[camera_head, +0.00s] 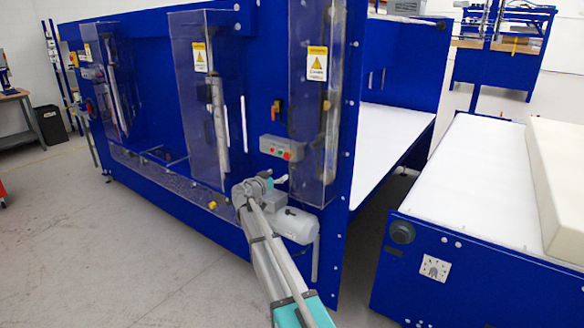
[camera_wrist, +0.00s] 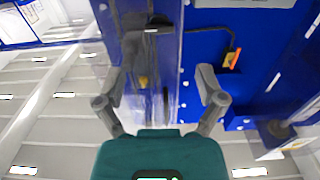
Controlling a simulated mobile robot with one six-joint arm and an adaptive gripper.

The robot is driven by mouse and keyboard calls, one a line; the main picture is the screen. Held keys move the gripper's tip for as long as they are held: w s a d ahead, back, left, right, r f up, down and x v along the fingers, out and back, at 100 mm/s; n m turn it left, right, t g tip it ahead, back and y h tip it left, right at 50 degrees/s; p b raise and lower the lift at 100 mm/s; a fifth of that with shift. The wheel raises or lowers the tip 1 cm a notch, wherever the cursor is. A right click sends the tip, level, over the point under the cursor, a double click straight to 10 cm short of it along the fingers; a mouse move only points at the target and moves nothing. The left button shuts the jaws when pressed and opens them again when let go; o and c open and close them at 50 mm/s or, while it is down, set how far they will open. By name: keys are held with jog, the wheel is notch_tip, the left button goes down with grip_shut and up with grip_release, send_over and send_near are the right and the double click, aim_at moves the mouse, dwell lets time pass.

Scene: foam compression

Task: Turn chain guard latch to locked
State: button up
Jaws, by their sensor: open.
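A small yellow latch (camera_head: 326,105) sits on the clear guard (camera_head: 309,140) at the right end of the blue machine, below a warning label. In the wrist view, a yellow piece (camera_wrist: 143,81), which looks like this latch, shows beyond and between my fingers, on or behind the clear panel. Its turned position is too small to read. My gripper (camera_head: 279,181) is low in front of the machine, below the latch and apart from it. In the wrist view, my gripper (camera_wrist: 162,82) has its two fingers spread wide with nothing between them.
A grey button box (camera_head: 282,148) and a black-and-orange switch (camera_head: 277,108) are left of the guard. A grey motor (camera_head: 291,225) is beside my wrist. Two other clear guards stand further left. A white-topped table (camera_head: 465,180) with a foam block (camera_head: 562,180) is at right.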

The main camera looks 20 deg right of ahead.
aim_at(291, 166)
jog(key=x, duration=0.9)
jog(key=shift+d, duration=0.2)
jog(key=c, duration=1.2)
jog(key=shift+o, duration=0.2)
